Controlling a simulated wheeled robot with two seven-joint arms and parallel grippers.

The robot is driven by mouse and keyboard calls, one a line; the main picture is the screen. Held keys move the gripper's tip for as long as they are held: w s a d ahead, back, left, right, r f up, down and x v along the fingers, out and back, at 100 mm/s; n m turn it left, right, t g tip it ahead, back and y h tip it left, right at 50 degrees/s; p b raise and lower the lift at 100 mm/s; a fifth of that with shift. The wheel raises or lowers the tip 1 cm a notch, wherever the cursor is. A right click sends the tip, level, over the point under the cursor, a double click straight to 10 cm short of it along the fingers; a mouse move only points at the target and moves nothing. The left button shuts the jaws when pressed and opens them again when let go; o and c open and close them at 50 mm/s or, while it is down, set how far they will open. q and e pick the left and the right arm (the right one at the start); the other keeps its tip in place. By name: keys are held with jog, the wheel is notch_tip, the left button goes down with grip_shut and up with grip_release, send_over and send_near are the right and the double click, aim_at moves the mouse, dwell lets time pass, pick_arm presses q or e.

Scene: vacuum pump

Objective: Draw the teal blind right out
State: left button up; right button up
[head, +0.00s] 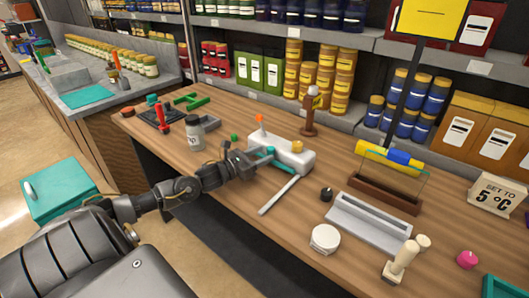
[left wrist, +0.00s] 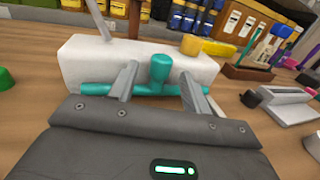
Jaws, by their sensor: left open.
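The white vacuum pump block (head: 300,158) sits on the wooden bench and also shows in the left wrist view (left wrist: 85,60). The teal blind (left wrist: 160,68), a bar with an upright round knob, lies along its near face; it shows partly in the head view (head: 266,152). My left gripper (head: 254,160) is open at the near side of the pump. In the left wrist view its two fingers (left wrist: 158,80) stand on either side of the teal knob, with the knob between them. I cannot tell whether they touch the blind. My right gripper is not in view.
A pale bar (head: 278,195) lies in front of the pump. A white jar (head: 194,135) stands left of it, and a brown post (head: 310,120) behind.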

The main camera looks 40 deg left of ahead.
pick_arm(q)
jog(key=shift+x, duration=0.8)
grip_shut()
